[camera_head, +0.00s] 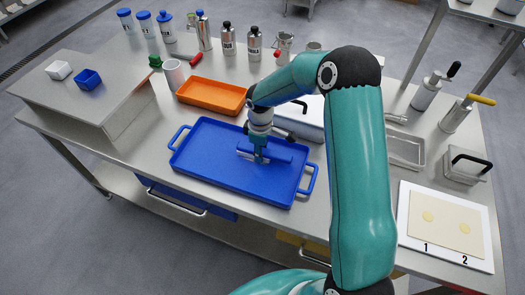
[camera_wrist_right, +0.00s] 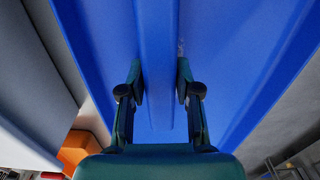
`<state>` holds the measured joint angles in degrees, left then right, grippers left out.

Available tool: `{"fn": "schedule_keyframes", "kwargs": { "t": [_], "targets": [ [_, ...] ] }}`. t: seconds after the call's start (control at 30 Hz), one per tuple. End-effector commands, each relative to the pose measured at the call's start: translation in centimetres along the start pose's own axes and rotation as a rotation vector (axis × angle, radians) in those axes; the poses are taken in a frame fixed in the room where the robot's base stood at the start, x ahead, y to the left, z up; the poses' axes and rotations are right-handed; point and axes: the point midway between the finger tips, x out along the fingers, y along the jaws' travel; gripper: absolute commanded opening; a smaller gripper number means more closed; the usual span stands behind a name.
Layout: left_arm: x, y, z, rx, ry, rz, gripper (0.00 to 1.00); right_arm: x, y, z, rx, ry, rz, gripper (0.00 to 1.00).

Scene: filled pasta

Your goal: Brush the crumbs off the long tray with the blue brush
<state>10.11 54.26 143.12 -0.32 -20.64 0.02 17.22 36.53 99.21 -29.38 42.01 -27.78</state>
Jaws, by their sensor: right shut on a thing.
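The long blue tray (camera_head: 213,140) lies across the middle of the table, with a handle at each end; its blue surface also fills much of the right wrist view (camera_wrist_right: 235,50). My right gripper (camera_head: 259,150) is over the right half of the tray, shut on the blue brush (camera_head: 278,152). In the right wrist view the brush (camera_wrist_right: 160,100) runs between the two fingers. I cannot tell whether its bristles touch the tray. A few small pale specks, perhaps crumbs (camera_wrist_right: 181,47), show beside the brush there. My left gripper is out of view.
An orange tray (camera_head: 211,96) sits behind the blue tray. A white cup (camera_head: 174,74) stands behind its left end. A raised grey block (camera_head: 85,90) with two small bowls is at left. A numbered white board (camera_head: 447,225) lies at right. Several bottles line the back.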

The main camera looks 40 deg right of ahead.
Motion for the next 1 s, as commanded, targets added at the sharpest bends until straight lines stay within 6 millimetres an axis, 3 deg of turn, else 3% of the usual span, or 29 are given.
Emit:
{"fn": "schedule_keyframes", "kwargs": {
  "t": [0.17,0.3,1.0],
  "targets": [
    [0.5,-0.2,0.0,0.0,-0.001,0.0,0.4,0.3,-0.5,-0.6,0.002,-0.001,0.0,0.0],
    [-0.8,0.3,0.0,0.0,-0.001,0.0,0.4,-2.2,-0.5,-0.7,0.001,0.001,0.001,0.0],
    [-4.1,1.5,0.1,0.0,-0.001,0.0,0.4,-7.8,-0.4,-0.6,0.003,0.001,0.0,0.0]
  ]
}}
